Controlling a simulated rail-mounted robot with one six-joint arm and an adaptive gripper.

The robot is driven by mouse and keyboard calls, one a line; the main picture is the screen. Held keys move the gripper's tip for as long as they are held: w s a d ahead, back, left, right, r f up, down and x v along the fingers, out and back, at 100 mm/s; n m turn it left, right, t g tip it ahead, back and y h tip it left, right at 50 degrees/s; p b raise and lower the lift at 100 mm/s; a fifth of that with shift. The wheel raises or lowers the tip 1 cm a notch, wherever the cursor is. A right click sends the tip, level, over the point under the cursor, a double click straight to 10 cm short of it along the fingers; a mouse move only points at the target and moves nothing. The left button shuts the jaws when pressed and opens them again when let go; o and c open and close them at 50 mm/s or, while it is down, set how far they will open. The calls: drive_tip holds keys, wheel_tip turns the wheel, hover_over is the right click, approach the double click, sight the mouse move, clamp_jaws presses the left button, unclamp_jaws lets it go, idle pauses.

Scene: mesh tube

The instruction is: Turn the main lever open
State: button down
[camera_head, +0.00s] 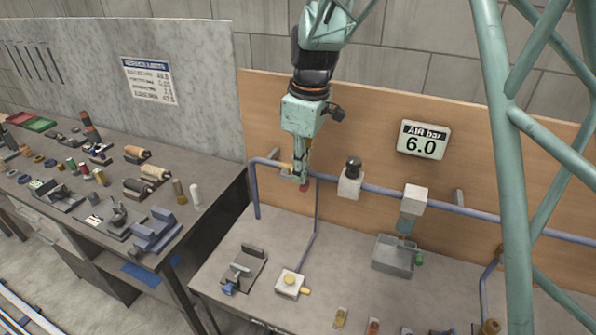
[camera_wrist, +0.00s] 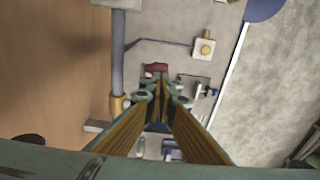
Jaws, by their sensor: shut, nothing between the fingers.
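The main lever's red end (camera_head: 305,188) shows just below my fingertips in the head view. In the wrist view the red piece (camera_wrist: 157,69) lies just beyond the fingertips. A brass valve body (camera_head: 286,166) sits on the blue pipe to the left of the gripper; brass also shows on the pipe in the wrist view (camera_wrist: 118,104). My gripper (camera_head: 301,178) points down in front of the wooden panel, its fingers together and empty in the wrist view (camera_wrist: 160,88). The fingers hide part of the lever. I cannot tell whether they touch it.
The blue pipe (camera_head: 462,210) runs along the panel, with a black-knobbed regulator (camera_head: 350,182) and a white filter unit (camera_head: 414,200) to the right. A gauge sign (camera_head: 423,140) reads 6.0. A white button box (camera_head: 290,283) and a grey tray (camera_head: 394,258) stand on the bench below.

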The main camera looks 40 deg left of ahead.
drive_tip(key=shift+d+f+b, duration=0.55)
drive_tip(key=shift+f+b, duration=0.1)
drive_tip(key=shift+f, duration=0.2)
drive_tip(key=shift+w+r, duration=0.1)
drive_tip(key=shift+r+p, duration=0.4)
drive_tip(key=shift+r, duration=0.25)
drive_tip(key=shift+r, duration=0.15)
idle(0.5)
